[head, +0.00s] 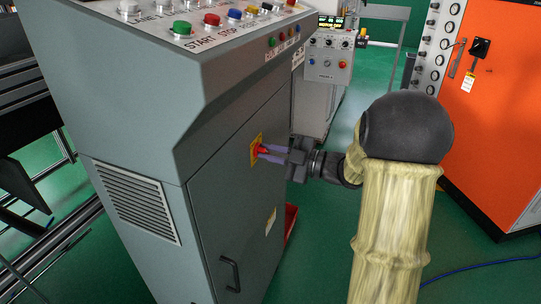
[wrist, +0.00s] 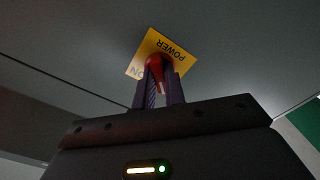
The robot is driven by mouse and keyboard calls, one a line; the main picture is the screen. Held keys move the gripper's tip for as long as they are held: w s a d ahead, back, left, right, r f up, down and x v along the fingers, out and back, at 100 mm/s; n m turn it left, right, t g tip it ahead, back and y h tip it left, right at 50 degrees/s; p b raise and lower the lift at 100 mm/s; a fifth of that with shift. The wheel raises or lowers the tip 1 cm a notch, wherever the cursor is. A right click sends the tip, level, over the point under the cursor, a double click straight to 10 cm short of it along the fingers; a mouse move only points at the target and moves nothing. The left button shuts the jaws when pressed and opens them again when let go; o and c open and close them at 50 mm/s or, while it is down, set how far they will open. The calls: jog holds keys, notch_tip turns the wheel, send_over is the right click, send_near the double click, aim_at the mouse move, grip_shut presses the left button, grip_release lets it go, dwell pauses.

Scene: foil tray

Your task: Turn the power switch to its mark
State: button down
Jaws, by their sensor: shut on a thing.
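The power switch is a red knob (head: 262,149) on a yellow plate (head: 255,152) on the grey cabinet's door. My gripper (head: 267,151) reaches it from the right, its purple fingers shut on the knob. In the wrist view the red knob (wrist: 156,68) sits between the two fingers (wrist: 157,88). The yellow plate (wrist: 176,48) behind it reads "POWER", with "ON" at its lower left corner. The fingers hide part of the knob and plate, and I cannot tell exactly where the knob points.
The grey cabinet (head: 225,130) has a vent (head: 137,202), a door handle (head: 231,274) and several coloured buttons on top. A smaller control panel (head: 328,62) stands behind. An orange cabinet (head: 497,110) is at the right. Green floor (head: 310,255) is open between them.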

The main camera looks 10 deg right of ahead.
jog(key=c, duration=1.5)
grip_release()
jog(key=shift+o, duration=0.2)
jog(key=p+v, duration=0.1)
jog(key=v, duration=1.6)
jog(key=shift+d, duration=0.2)
